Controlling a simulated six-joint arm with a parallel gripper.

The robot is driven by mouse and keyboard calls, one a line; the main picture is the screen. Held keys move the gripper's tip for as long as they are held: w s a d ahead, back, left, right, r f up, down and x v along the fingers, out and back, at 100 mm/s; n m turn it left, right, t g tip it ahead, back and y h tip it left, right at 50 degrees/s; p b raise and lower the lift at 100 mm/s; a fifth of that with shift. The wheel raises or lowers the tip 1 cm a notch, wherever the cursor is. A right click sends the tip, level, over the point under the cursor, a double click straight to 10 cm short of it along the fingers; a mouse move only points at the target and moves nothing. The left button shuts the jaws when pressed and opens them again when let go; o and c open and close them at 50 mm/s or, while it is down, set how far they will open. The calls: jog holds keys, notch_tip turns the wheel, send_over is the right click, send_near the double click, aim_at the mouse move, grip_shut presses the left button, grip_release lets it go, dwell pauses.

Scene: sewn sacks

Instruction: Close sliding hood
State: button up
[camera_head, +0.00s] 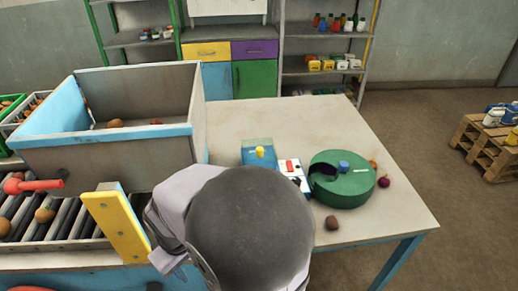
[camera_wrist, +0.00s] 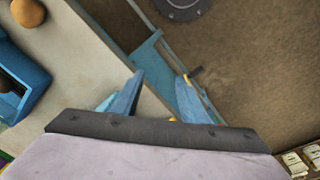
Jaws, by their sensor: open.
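No part is plainly marked as a sliding hood, so I cannot tell which one it is. In the head view, a round green drum (camera_head: 343,185) with a blue knob (camera_head: 344,166) and a dark opening on its left sits on the table. Beside it to the left is a small blue box (camera_head: 258,146) with a yellow knob. My gripper's two blue fingers (camera_wrist: 160,76) show in the wrist view. They are apart with nothing between them, over the table's edge and the floor. In the head view my arm's grey joint hides the front of the table and the fingers.
A large open bin (camera_head: 110,142) with a blue rim stands at the left, above a roller conveyor (camera_head: 62,214). A yellow panel (camera_head: 116,226) stands beside my arm. A small panel with a red button (camera_head: 291,167), a brown round item (camera_head: 332,222) and a dark red one (camera_head: 384,181) lie near the drum.

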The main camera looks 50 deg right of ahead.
jog(key=w+d+r+m+t+h+b, duration=0.1)
jog(key=w+d+t+h, duration=0.15)
jog(key=d, duration=0.75)
jog(key=w+d+r+m+t+h+b, duration=0.1)
jog(key=w+d+m+t, duration=0.2)
jog(key=d, duration=0.6)
jog(key=w+d+r+t+h+b, duration=0.15)
jog(key=w+d, duration=0.25)
jog(key=d, duration=0.6)
jog(key=s+d+r+m+t+h+b, duration=0.2)
jog(key=s+d+r+t+h+b, duration=0.2)
jog(key=d+r+t, duration=0.4)
jog(key=shift+g, duration=0.3)
jog(key=f, duration=0.5)
jog(key=d+f, duration=0.1)
jog(key=f, duration=0.2)
jog(key=shift+f, duration=0.2)
jog(key=shift+f+p+x, duration=0.15)
jog(key=shift+p+x, duration=0.55)
jog(key=shift+x, duration=1.2)
jog(key=shift+f+p+x, duration=0.15)
jog(key=shift+p+x, duration=0.5)
jog(key=shift+x, duration=1.2)
jog(key=shift+c, duration=0.2)
jog(key=shift+s, duration=0.1)
grip_shut()
